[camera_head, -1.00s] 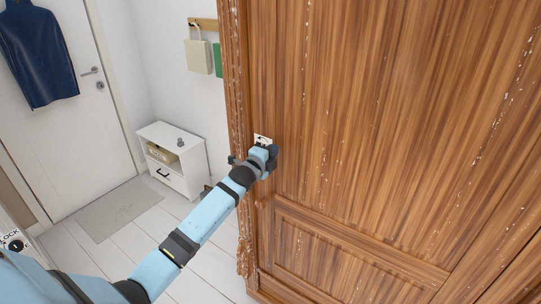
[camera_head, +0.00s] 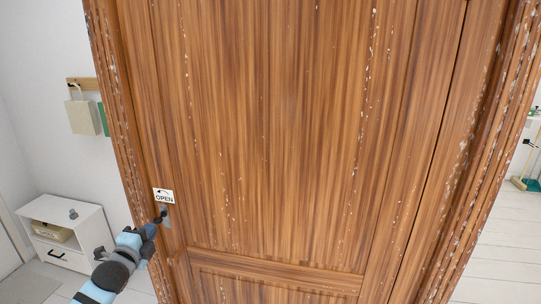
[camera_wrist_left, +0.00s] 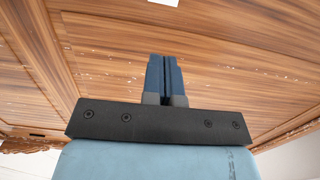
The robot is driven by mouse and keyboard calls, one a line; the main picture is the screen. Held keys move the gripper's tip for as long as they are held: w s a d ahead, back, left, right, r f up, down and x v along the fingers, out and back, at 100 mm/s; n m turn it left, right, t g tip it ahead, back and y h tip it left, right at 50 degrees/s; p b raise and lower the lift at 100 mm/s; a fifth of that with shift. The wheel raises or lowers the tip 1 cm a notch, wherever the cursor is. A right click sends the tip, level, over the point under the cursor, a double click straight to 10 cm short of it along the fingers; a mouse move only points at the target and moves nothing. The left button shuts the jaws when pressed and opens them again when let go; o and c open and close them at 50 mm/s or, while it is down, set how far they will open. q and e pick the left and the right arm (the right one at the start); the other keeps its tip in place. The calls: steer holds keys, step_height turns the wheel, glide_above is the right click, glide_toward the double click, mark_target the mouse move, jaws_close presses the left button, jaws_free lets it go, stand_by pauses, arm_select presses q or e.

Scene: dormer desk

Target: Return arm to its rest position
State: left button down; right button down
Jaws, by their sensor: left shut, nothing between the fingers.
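My left arm comes in from the lower left in the head view, and its gripper (camera_head: 149,231) is in front of the left edge of a brown wooden door (camera_head: 270,130). It is just below a dark handle (camera_head: 162,214) under a white OPEN label (camera_head: 164,196); I cannot tell whether it touches the handle. In the left wrist view the two blue fingers (camera_wrist_left: 165,78) are pressed together with nothing between them, pointing at the wood panels (camera_wrist_left: 240,60). My right gripper is not in view.
A white cabinet (camera_head: 88,228) stands at the left by the wall. A hook rail (camera_head: 86,83) with a pale bag (camera_head: 82,117) hangs above it. Pale plank floor is open at the right, with a green dustpan (camera_head: 526,184) at the far edge.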

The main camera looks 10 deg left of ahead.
arm_select(q)
steer(key=s+d+f+n+g+h+p, duration=0.2)
steer(key=s+d+f+n+g, duration=0.35)
steer(key=s+d+f, duration=0.95)
steer(key=s+d+f+n, duration=0.2)
steer(key=s+d+n, duration=0.1)
steer(key=s, duration=0.2)
steer(key=s+d+f+n+g+h+p, duration=0.1)
steer(key=s+d+f+n, duration=0.1)
steer(key=s, duration=0.3)
steer(key=s+d+f+n, duration=0.3)
steer(key=s+d+n, duration=0.1)
steer(key=s, duration=0.1)
steer(key=shift+s+d+h, duration=0.15)
steer(key=shift+d+h, duration=0.25)
